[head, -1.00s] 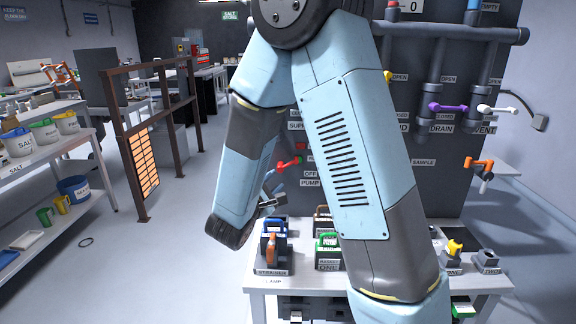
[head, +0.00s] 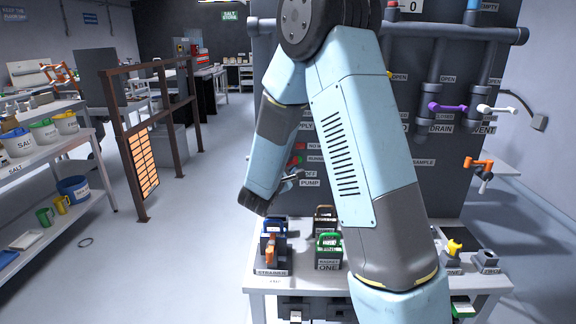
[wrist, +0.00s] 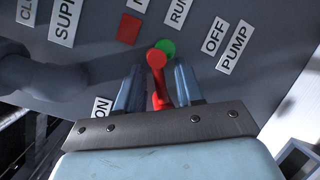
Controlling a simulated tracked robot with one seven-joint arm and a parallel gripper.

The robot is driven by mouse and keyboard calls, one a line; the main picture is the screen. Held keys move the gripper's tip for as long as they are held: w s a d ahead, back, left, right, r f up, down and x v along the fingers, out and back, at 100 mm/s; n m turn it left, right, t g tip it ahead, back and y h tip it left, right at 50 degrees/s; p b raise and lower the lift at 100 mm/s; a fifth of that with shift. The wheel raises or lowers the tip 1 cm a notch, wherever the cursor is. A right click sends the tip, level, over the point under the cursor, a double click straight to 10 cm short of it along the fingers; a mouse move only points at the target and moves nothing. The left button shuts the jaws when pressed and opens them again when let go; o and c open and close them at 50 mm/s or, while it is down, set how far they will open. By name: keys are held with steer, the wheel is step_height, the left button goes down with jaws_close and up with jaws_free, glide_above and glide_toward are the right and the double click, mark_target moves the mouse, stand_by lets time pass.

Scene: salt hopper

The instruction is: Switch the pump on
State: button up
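The pump's red lever (wrist: 158,75) shows in the wrist view, its round end near the green lamp (wrist: 168,47). The lever stands between the two fingers of my gripper (wrist: 157,85), with a gap visible on either side. The OFF label (wrist: 215,37) and PUMP label (wrist: 235,47) are to its right, and the ON label (wrist: 101,107) is to its lower left. In the head view my gripper (head: 291,180) is at the panel beside the PUMP label (head: 310,183). I cannot make out the lever there.
A red indicator (wrist: 128,28) is beside the green lamp. A dark pipe (wrist: 40,75) juts out left of my gripper in the wrist view. A table (head: 262,283) with several handled blocks stands below the panel. Purple (head: 447,107) and orange (head: 479,163) handles are farther right.

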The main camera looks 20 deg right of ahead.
steer(key=shift+w+d, duration=0.2)
steer(key=shift+w, duration=0.05)
steer(key=shift+c, duration=0.2)
jaws_close()
steer(key=shift+a, duration=0.1)
